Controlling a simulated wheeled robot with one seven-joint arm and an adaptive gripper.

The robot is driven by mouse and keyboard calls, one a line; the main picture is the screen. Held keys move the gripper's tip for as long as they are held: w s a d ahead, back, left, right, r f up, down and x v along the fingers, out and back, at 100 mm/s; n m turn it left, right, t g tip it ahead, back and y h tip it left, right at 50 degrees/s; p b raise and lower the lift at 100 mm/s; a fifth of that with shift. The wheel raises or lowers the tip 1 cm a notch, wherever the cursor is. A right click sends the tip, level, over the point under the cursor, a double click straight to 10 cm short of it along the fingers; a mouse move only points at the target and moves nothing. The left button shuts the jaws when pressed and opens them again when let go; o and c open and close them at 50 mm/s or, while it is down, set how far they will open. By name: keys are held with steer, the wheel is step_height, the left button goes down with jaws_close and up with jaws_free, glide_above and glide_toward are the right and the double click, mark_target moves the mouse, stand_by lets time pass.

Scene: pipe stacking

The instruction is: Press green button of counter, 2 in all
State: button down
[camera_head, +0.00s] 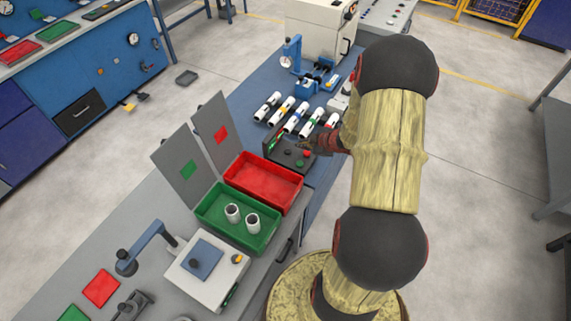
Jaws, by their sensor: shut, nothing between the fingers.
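The counter (272,150) is a small dark box with an upright back panel and a flat front that carries several small round buttons. My gripper (302,143) is shut and empty. It reaches in from the right, over the far right part of the counter. I cannot tell whether its tips touch a button. Part of the counter's display is hidden behind it.
Several white pipes with coloured bands (282,110) lie behind the counter. A blue press-like fixture (295,55) stands farther back.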

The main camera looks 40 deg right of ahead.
steer(key=shift+w+a+r, duration=0.25)
steer(key=shift+a+r, duration=0.05)
steer(key=shift+a, duration=0.3)
steer(key=shift+f, duration=0.1)
steer(key=b, duration=0.8)
glide_above(299, 165)
step_height(299, 165, down, 7)
steer(key=shift+f, duration=0.2)
steer(key=shift+w+f, duration=0.1)
steer(key=shift+f, duration=0.5)
steer(key=shift+f, duration=0.1)
steer(key=shift+f, duration=0.35)
